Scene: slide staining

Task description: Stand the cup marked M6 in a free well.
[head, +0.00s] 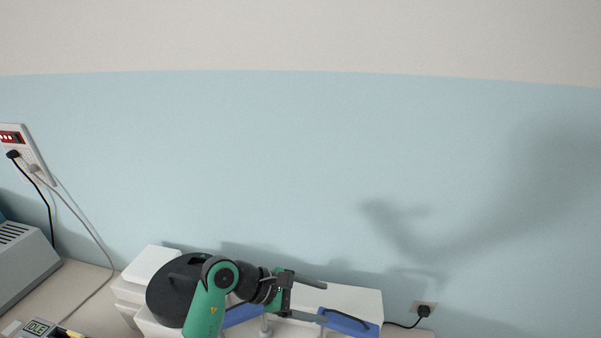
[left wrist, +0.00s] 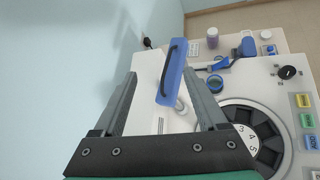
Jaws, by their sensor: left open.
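No mark M6 can be read in either view, so I cannot tell which thing is that cup. My left gripper (head: 322,302) is open and empty, above the white machine (head: 345,294) near the wall. In the left wrist view its two fingers (left wrist: 158,76) point toward the machine's top, with a blue panel and black handle (left wrist: 170,72) beyond them. A small purple-grey jar (left wrist: 212,37) stands farther off; its marking is not legible. My right gripper is in neither view.
The machine has a dark round part with a numbered white dial (left wrist: 262,128), and yellow, green and blue buttons (left wrist: 308,121) on the right. A blue ring (left wrist: 215,83) and a blue tool-like item (left wrist: 243,48) lie beyond. The blue wall (head: 300,170) is close behind.

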